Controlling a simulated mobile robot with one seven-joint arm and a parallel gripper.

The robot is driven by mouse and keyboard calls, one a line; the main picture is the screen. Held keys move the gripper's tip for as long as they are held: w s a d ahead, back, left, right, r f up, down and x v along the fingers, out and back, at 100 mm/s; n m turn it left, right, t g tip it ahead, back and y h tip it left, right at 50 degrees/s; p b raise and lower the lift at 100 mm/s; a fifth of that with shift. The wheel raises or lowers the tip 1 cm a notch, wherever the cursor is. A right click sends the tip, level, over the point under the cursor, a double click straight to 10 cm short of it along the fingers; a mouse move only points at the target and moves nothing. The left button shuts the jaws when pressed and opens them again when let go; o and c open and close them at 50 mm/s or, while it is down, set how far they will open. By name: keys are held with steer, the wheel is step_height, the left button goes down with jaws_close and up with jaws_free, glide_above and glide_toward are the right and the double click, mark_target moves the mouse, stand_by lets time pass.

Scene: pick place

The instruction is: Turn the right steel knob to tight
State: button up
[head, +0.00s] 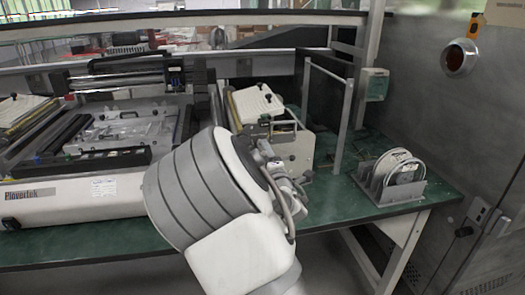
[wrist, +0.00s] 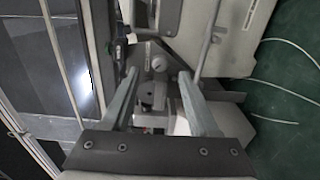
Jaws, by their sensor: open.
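In the wrist view, the two long fingers of my gripper (wrist: 159,76) are spread apart, with nothing held between them. A small round steel knob (wrist: 158,63) shows between and just beyond the fingertips, on a grey metal bracket. The fingers appear apart from it. A smaller metal part sits below it between the fingers; I cannot tell whether it is a second knob. In the head view, my arm covers much of the area beside the cream-coloured machine part (head: 296,150), and the knob cannot be made out there.
A green table (head: 345,205) carries a large printing machine (head: 75,195) at left. A rack of white reels (head: 400,172) stands at right. A metal post frame (head: 344,125) rises behind my arm. A steel cabinet wall (head: 460,120) closes off the right side.

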steer(key=x, duration=0.4)
steer(key=shift+w, duration=0.15)
jaws_close()
